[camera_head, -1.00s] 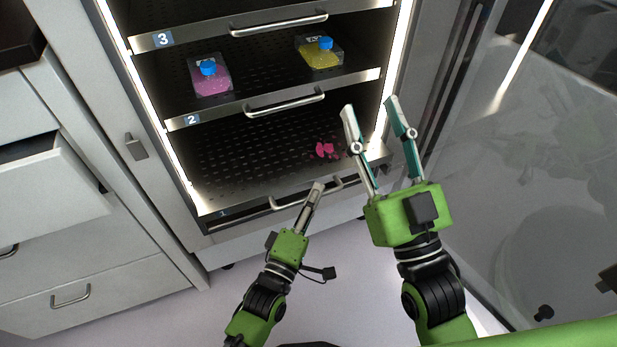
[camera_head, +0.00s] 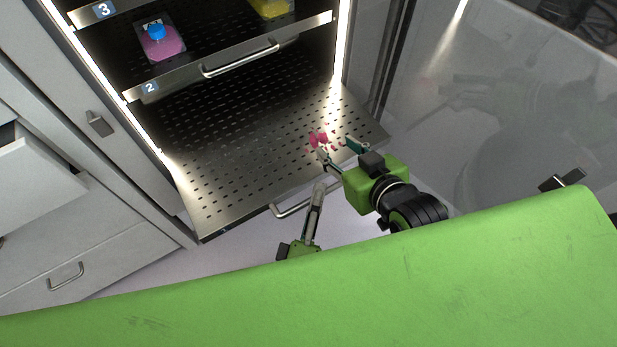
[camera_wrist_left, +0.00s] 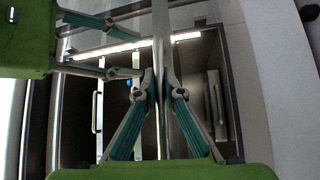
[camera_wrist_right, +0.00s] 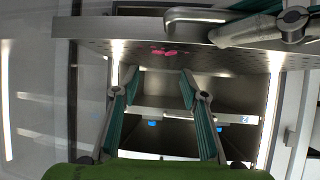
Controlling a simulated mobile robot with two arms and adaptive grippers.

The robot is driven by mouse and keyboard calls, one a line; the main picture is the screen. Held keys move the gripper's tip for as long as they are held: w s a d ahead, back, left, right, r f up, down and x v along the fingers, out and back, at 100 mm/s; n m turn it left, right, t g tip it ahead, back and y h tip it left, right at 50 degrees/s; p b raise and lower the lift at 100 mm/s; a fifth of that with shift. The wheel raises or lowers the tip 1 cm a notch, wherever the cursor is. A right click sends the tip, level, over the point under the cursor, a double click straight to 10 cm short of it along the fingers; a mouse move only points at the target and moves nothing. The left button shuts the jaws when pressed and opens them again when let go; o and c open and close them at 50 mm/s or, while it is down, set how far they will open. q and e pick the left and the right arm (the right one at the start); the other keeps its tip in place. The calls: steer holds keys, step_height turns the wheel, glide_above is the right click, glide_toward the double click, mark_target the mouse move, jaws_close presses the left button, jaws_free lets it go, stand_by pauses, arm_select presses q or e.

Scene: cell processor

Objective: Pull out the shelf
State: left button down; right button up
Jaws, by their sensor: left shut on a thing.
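The bottom shelf (camera_head: 215,190) is a perforated metal plate standing well out of the cabinet, with a bar handle (camera_head: 290,208) on its front edge. My left gripper (camera_head: 319,190) is shut on the handle near its right part; the handle also shows in the right wrist view (camera_wrist_right: 190,15). My right gripper (camera_head: 336,149) is open and empty at the shelf's front right, near pink pieces (camera_head: 318,138) lying on the plate. The right wrist view shows its fingers apart (camera_wrist_right: 163,76). I cannot tell if it touches the shelf.
Shelf 2 (camera_head: 170,82) above carries a pink-filled bottle (camera_head: 160,42) and a yellow-filled one (camera_head: 272,8), both blue-capped or partly cut off. A glass door (camera_head: 440,130) stands open at right. An open drawer (camera_head: 35,180) juts out at left.

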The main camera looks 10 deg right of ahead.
arm_select(q)
steer(key=shift+s+d+f, duration=0.1)
steer(key=shift+s+d, duration=0.05)
steer(key=shift+s, duration=0.5)
arm_select(e)
steer(key=shift+s+d+f+g, duration=0.2)
steer(key=shift+s+f+g, duration=0.15)
steer(key=shift+f, duration=0.2)
arm_select(q)
steer(key=c, duration=2.4)
jaws_free()
steer(key=v, duration=1.2)
